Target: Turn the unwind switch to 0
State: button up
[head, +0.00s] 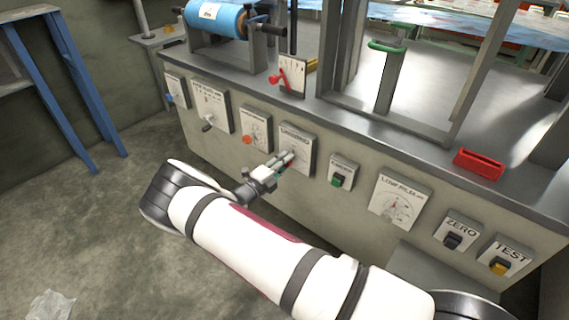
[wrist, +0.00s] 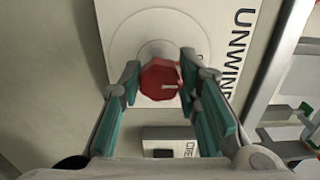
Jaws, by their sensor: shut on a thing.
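The unwind switch is a red faceted knob (wrist: 158,82) on a white plate (wrist: 120,38) lettered "UNWIN…" along its right side in the wrist view, the rest cut off. A short pale mark shows at the knob's right edge. My gripper (wrist: 160,77) has its green-padded fingers on both sides of the knob and is shut on it. In the head view my gripper (head: 284,161) reaches the plate (head: 299,138) on the machine's front, and its fingers hide the knob. I cannot read which number the mark points at.
Close by are an orange knob (head: 247,140) to the left and a green switch (head: 337,181) to the right. A gauge (head: 396,205), a ZERO switch (head: 453,240) and a yellow TEST switch (head: 499,268) follow. A red tray (head: 479,163) lies on the bench.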

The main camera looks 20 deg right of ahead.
jog(key=shift+w, duration=0.1)
dwell(0.4)
jog(key=o, duration=1.2)
jog(key=v, duration=1.2)
jog(key=shift+r, duration=0.1)
